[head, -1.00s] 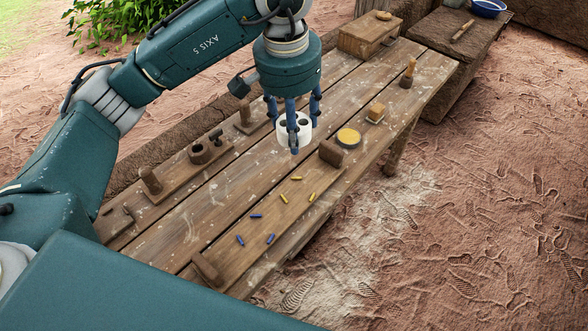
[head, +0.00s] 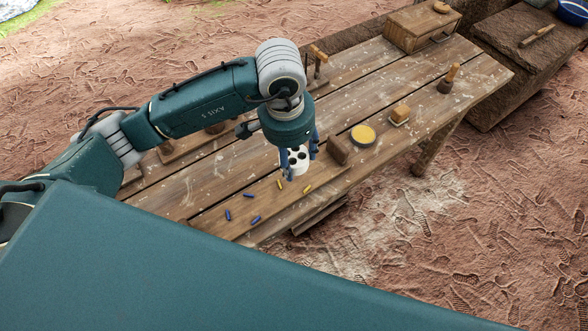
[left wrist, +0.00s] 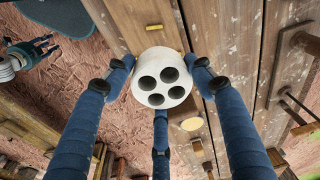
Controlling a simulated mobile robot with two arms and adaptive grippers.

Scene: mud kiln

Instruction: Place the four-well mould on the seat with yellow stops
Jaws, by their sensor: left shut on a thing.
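The four-well mould (head: 297,162) is a white cylinder with dark round wells in its face. My left gripper (head: 300,165) is shut on it, its blue fingers around its sides. The left wrist view shows the mould (left wrist: 160,78) between the three fingers, wells facing the camera. The mould is over the front part of the bench, near the yellow stops (head: 307,188); I cannot tell its exact height. Another yellow stop (left wrist: 154,27) shows beyond it in the left wrist view. Blue stops (head: 255,219) lie to the left. Blue fingers, likely my right gripper (left wrist: 38,48), show there at the left edge.
A brown block (head: 338,150) stands close to the right of the mould. Beyond it are a yellow-topped round tin (head: 363,135), a small block (head: 400,114) and a brush (head: 448,80). A wooden box (head: 422,30) stands at the far end. My arm hides part of the bench's left side.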

